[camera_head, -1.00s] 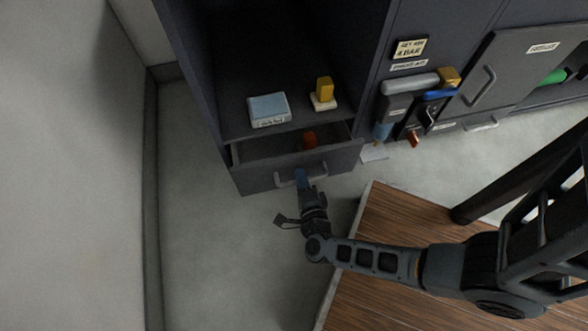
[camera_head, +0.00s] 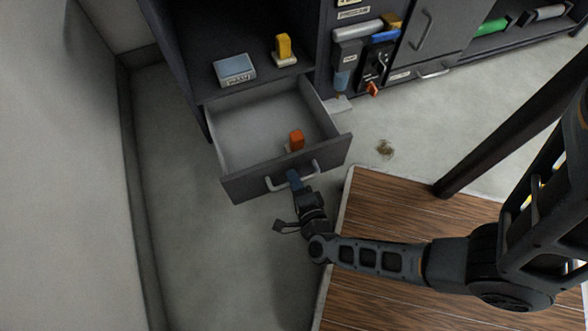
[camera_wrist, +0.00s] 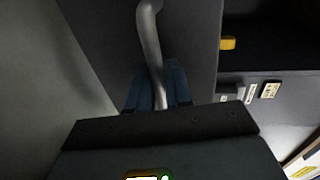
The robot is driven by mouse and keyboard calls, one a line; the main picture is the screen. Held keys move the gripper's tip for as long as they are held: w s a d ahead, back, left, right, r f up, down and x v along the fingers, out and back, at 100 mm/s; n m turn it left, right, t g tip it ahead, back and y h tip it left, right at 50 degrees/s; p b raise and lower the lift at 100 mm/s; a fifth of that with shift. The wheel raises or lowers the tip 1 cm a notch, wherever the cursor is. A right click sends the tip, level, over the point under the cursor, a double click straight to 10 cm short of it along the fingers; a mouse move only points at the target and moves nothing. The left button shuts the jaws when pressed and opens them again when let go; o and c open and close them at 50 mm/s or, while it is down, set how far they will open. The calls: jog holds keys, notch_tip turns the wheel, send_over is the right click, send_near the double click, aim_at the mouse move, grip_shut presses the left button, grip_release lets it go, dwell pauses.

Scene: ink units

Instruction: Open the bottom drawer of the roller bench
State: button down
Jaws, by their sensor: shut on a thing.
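The bottom drawer (camera_head: 240,187) of the dark bench stands pulled well out, with its grey inside showing. An orange-red block on a pale base (camera_head: 296,140) sits in it near the front right. My gripper (camera_head: 294,180) is shut on the drawer's bar handle (camera_head: 275,185), near the middle of the drawer front. In the wrist view the handle (camera_wrist: 150,45) runs down between the blue fingertips (camera_wrist: 158,90). The fingertips are partly hidden behind the gripper body.
On the shelf above lie a light blue box (camera_head: 235,69) and a yellow block (camera_head: 284,46) on a pale base. A wall (camera_head: 60,180) runs along the left. A wooden platform (camera_head: 385,215) lies right of the gripper. Grey floor is clear in front of the drawer.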

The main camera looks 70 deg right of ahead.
jog(key=shift+a, duration=0.15)
jog(key=c, duration=1.2)
grip_release()
jog(key=shift+p+v, duration=0.85)
jog(key=shift+v, duration=3)
jog(key=shift+f, duration=0.1)
